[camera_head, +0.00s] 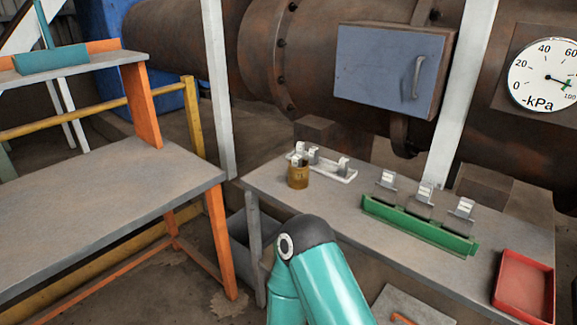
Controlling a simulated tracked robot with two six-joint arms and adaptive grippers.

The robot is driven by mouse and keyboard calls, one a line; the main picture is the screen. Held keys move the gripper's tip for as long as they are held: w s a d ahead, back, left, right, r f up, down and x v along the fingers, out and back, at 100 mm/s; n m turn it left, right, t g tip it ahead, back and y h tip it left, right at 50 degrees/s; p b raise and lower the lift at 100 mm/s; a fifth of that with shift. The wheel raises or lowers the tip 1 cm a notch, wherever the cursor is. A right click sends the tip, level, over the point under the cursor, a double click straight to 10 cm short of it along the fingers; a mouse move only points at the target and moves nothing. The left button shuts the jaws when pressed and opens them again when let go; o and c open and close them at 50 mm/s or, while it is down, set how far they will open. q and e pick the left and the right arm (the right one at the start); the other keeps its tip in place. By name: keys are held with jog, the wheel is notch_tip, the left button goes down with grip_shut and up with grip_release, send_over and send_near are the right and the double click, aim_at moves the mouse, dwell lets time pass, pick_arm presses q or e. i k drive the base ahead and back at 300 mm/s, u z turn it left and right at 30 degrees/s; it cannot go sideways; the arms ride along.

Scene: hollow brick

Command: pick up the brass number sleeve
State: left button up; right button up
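A brass-coloured cylinder (298,178), which looks like the brass number sleeve, stands upright at the left end of the right-hand grey table (320,205). A dark mark on its side is too small to read. It stands in front of the left end of a white tray (335,174), with a small grey-white piece showing just behind its top. Neither gripper is in view. Only a teal arm link of mine shows at the bottom middle, in front of the table.
The white tray carries small grey pieces. A green rack (418,228) holds several grey plates with white labels. A red tray (524,287) lies at the table's right end. Another grey bench (90,215) stands left. A blue box (390,70) and pressure gauge (545,75) are behind.

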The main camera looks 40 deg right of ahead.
aim_at(298, 177)
jog(key=z, duration=0.4)
jog(key=i, duration=1.05)
jog(key=z, duration=0.6)
jog(key=k, duration=0.9)
jog(key=z, duration=0.2)
jog(key=i, duration=0.9)
jog(key=u, duration=0.1)
